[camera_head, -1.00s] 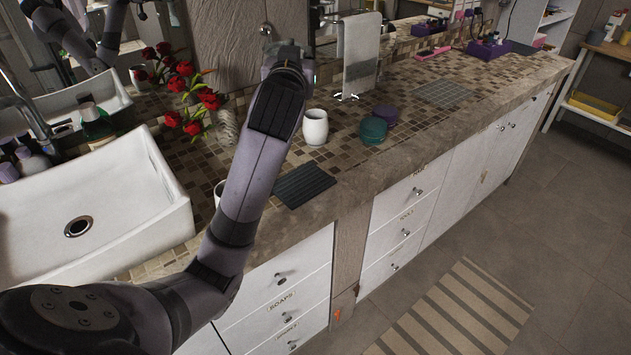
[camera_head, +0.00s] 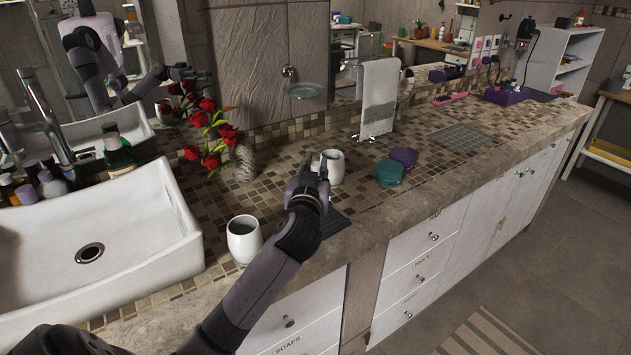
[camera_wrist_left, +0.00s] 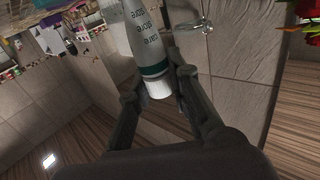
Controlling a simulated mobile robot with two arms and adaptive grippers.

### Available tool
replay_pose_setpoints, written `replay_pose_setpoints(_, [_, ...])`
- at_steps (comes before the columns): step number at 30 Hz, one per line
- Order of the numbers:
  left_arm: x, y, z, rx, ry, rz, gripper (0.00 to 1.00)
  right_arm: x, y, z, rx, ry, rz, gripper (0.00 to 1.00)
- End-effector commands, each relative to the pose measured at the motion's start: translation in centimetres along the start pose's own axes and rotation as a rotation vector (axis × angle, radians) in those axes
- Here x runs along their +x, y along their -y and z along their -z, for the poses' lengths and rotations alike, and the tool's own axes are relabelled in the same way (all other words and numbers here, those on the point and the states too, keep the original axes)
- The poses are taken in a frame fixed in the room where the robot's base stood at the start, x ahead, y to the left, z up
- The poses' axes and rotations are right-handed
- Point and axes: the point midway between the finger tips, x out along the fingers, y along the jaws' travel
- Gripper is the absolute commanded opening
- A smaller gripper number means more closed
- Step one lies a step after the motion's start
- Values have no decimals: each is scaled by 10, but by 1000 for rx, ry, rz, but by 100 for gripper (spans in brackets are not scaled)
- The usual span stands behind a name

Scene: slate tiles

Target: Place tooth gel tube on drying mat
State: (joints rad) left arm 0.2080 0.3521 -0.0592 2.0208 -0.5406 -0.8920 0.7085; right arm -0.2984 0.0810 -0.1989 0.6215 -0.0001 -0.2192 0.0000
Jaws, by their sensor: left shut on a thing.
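My left gripper (camera_head: 308,180) is over the counter, just left of a white cup. In the left wrist view my left gripper (camera_wrist_left: 158,87) is shut on the tooth gel tube (camera_wrist_left: 142,42), which is pale with green lettering, a green band and a white cap. In the head view I cannot make out the tube behind the gripper. A dark ribbed mat (camera_head: 334,222), which looks like the drying mat, lies flat near the counter's front edge, partly hidden by my left gripper and wrist. My right gripper is not in view.
One white cup (camera_head: 331,167) stands behind the gripper; another white cup (camera_head: 244,240) stands left of my forearm. Teal (camera_head: 389,173) and purple (camera_head: 404,157) round items sit to the right. Red flowers (camera_head: 209,122) and a sink (camera_head: 95,235) are left. A grey grid patch (camera_head: 462,138) is farther right.

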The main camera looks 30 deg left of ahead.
Motion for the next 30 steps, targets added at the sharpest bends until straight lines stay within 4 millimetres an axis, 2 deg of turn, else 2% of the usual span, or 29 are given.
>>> replay_pose_setpoints(3, [0,-1,-22,3,6,0,0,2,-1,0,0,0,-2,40])
replay_pose_setpoints(6, [0,-2,-33,2,3,-1,0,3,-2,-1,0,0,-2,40])
replay_pose_setpoints(19, [0,-2,-41,0,2,0,0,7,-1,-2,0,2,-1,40])
replay_pose_setpoints(20, [0,-2,-40,0,2,0,19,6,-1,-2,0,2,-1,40])
replay_pose_setpoints(28, [0,-2,-39,1,3,0,37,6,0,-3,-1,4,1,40])
replay_pose_setpoints(30, [0,-2,-39,1,3,-1,38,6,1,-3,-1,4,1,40])
